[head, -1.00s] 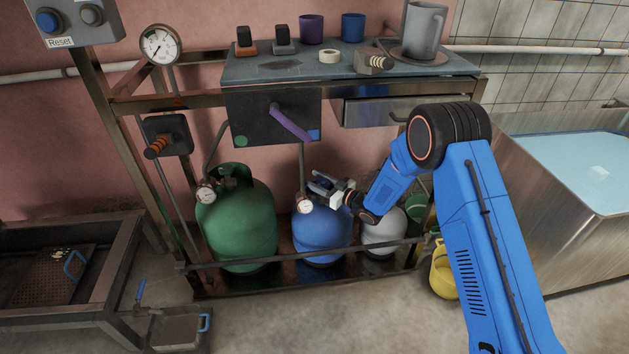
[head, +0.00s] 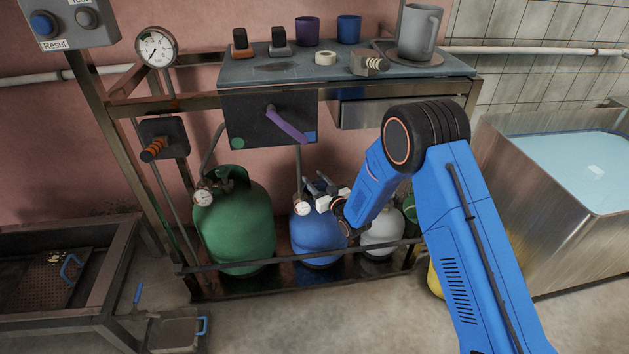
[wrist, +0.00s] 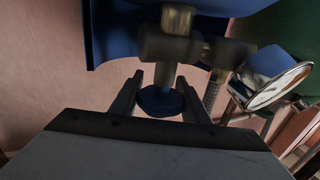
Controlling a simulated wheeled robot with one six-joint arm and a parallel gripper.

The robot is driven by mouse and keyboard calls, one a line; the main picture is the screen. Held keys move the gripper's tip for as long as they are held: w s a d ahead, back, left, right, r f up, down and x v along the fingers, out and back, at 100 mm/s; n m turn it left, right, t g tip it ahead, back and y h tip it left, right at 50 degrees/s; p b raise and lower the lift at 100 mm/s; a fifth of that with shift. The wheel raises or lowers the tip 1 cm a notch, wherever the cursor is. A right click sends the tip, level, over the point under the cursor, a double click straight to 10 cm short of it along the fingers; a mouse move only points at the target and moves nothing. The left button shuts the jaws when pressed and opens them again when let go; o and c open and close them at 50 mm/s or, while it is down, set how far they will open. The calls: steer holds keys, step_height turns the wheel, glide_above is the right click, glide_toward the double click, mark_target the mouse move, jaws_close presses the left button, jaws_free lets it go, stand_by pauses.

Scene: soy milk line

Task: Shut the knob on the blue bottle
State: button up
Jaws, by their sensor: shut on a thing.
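The blue bottle (head: 318,238) stands upright on the rack's low shelf, between a green bottle and a smaller grey one. My gripper (head: 321,188) is at the valve on top of it, reaching in from the right. In the wrist view, my gripper (wrist: 159,80) has a finger on each side of the round dark blue knob (wrist: 160,101) and is shut on it. In the head view the knob is hidden by the gripper. The bottle's dial gauge (head: 302,208) is left of the gripper.
The green bottle (head: 235,232) with its own gauge is close on the left, the grey bottle (head: 381,234) on the right. A rail (head: 300,261) crosses in front of the bottles. A dark box with a purple lever (head: 288,125) hangs above.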

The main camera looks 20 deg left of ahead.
steer(key=o, duration=1)
steer(key=v, duration=1.7)
steer(key=shift+s+d, duration=0.15)
